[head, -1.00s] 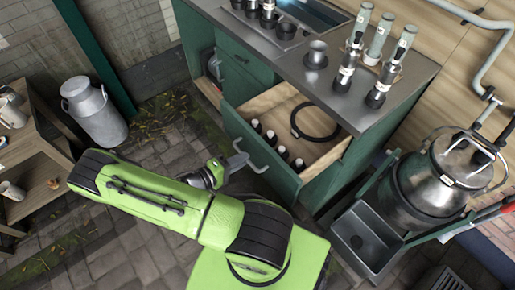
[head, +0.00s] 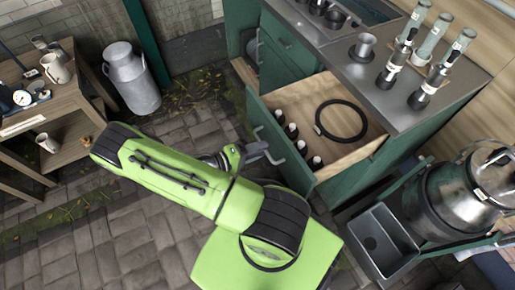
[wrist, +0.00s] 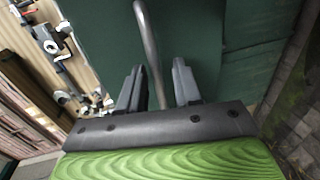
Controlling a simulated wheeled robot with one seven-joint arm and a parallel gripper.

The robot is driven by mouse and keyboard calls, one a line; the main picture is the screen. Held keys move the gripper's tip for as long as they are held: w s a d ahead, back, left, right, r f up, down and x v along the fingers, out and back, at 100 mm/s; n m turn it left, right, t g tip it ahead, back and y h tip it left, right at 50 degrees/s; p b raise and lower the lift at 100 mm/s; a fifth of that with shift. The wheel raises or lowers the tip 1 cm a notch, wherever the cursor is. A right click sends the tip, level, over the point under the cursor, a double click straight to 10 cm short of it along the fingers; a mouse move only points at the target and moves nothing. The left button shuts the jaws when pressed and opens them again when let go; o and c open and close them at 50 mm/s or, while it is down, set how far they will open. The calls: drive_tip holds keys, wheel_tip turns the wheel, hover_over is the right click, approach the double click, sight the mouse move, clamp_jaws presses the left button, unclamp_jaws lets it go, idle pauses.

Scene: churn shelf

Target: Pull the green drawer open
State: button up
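The green drawer (head: 283,150) stands pulled well out of the cabinet, its pale wooden inside showing. Its grey bar handle (head: 268,143) is on the front face; it also shows in the wrist view (wrist: 148,40). My gripper (head: 262,152) is at the handle. Contact with the bar cannot be made out. Several dark bottles with white tops (head: 292,131) and a black ring (head: 341,120) lie in the drawer.
A steel counter (head: 375,70) with bottles and cups is above the drawer. A grey sink basin (head: 378,243) and a metal churn (head: 465,195) stand at right. A milk can (head: 132,80) and a wooden shelf (head: 62,90) are at left.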

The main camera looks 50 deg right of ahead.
drive_tip(key=shift+r, duration=0.1)
idle(0.3)
drive_tip(key=p+v, duration=0.2)
drive_tip(key=v, duration=1.3)
drive_tip(key=shift+w+a, duration=0.25)
drive_tip(key=shift+a, duration=0.05)
drive_tip(key=shift+r, duration=0.1)
